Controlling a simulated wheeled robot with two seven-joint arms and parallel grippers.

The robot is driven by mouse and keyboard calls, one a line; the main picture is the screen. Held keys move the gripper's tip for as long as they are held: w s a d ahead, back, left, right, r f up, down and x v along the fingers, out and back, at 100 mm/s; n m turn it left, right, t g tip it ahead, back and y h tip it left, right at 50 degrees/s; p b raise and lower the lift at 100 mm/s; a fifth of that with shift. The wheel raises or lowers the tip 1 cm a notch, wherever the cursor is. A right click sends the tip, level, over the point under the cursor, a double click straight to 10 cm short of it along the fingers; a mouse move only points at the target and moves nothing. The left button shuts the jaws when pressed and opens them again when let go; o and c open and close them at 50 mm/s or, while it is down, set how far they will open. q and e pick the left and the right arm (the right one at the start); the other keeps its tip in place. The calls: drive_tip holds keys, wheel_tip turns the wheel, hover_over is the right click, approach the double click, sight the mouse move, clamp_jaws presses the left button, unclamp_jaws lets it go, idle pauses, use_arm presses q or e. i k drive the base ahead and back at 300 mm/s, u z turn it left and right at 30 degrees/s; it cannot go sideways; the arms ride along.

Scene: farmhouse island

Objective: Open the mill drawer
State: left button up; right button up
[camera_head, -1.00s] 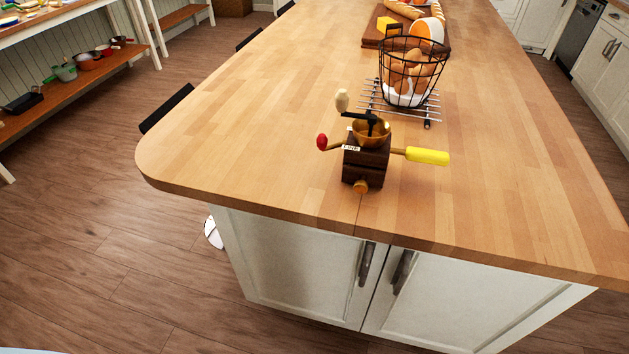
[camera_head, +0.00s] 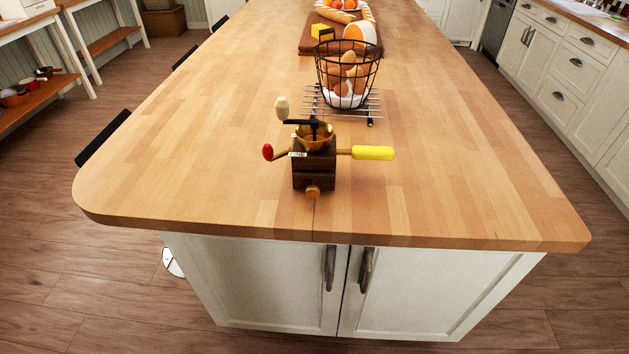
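The mill (camera_head: 314,168) is a dark wooden box with a brass bowl (camera_head: 316,136) on top. It stands upright near the front edge of the wooden island top. A black crank with a cream knob (camera_head: 282,107) sits above the bowl. A red-tipped handle (camera_head: 268,152) sticks out to the left and a yellow handle (camera_head: 373,153) to the right. A round orange-brown knob (camera_head: 313,192) is at the bottom of its front face, facing me. I cannot make out the drawer's edges or any gap. Neither of my grippers is in view.
Behind the mill, a black wire basket of eggs (camera_head: 346,75) stands on a metal rack (camera_head: 370,107). A board (camera_head: 309,46) with bread and cheese lies farther back. The island top (camera_head: 460,190) is clear on both sides. Cabinet doors (camera_head: 430,295) with handles are below its front edge.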

sight(313, 181)
drive_tip(key=u, duration=0.5)
drive_tip(key=k, duration=1.2)
drive_tip(key=z, duration=0.7)
drive_tip(key=i, duration=1.2)
drive_tip(key=z, duration=0.25)
